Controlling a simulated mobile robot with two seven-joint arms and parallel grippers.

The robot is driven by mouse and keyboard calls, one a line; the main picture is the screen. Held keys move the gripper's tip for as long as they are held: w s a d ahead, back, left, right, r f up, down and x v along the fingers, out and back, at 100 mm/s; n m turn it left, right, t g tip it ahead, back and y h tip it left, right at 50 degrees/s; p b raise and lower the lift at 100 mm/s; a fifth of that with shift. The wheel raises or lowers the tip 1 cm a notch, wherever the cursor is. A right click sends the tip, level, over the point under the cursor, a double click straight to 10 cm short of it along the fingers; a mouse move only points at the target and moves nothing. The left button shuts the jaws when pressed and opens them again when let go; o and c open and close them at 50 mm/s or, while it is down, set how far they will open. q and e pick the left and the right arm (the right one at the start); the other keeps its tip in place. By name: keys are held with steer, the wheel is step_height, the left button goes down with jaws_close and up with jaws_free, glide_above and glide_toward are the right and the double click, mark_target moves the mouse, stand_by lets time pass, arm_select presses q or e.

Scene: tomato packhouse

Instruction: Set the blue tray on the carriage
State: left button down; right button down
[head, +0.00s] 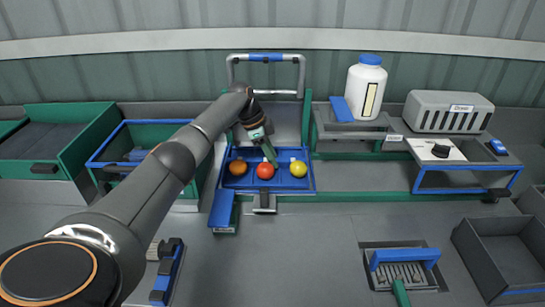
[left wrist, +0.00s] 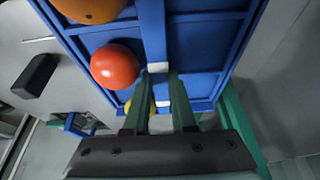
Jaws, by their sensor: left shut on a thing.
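The blue tray (head: 298,188) is at the middle of the bench in the head view. An orange ball-like fruit (head: 237,167), a red one (head: 264,170) and a yellow one (head: 298,168) lie in it. My left gripper (head: 270,155) reaches down over the tray from behind the red fruit. In the left wrist view its two green fingers (left wrist: 160,103) are shut on the blue bar across the tray (left wrist: 218,62). A green frame (head: 307,115) with a grey, blue-gripped hoop handle (head: 265,58) stands behind; I cannot tell whether this is the carriage. My right gripper is not in view.
A blue-rimmed green bin (head: 150,127) and a green crate (head: 85,140) stand at left. A blue-capped white jar (head: 366,88), a grey vented box (head: 448,112) and a blue-edged stand (head: 465,178) are at right. An open dark bin (head: 505,250) is front right.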

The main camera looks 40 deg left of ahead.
arm_select(q)
steer(key=shift+f, duration=0.2)
steer(key=c, duration=0.7)
jaws_free()
steer(key=shift+c, duration=1.4)
step_height(320, 180, up, 7)
steer(key=p, duration=0.6)
steer(key=shift+r, duration=0.1)
